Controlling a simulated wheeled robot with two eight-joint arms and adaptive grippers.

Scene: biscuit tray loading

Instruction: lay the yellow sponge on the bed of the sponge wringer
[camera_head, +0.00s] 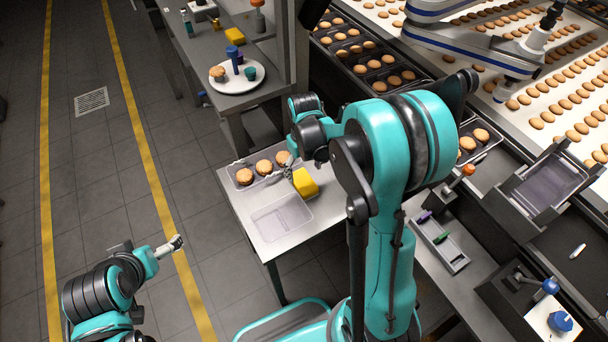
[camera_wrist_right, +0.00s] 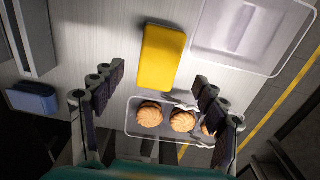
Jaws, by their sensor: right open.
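The yellow sponge (camera_head: 305,183) lies on a light worktop beside a clear tray of biscuits. It shows as a plain yellow block (camera_wrist_right: 162,57) in the right wrist view, with nothing gripping it. My right gripper (camera_head: 266,166) is open above the biscuit tray; in its wrist view the dark fingers (camera_wrist_right: 158,108) stand wide apart, with biscuits between them and the sponge just ahead. My left gripper (camera_head: 176,243) is low at the left, away from the worktop, and its finger opening is unclear. I cannot clearly identify the sponge wringer; my right arm hides part of the worktop.
The biscuit tray (camera_head: 233,175) and an empty clear tray (camera_head: 283,218) flank the sponge. A blue object (camera_wrist_right: 32,102) sits left in the wrist view. Another yellow block (camera_head: 242,41) is on the back bench. A blue-knobbed device (camera_head: 540,322) stands at lower right.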

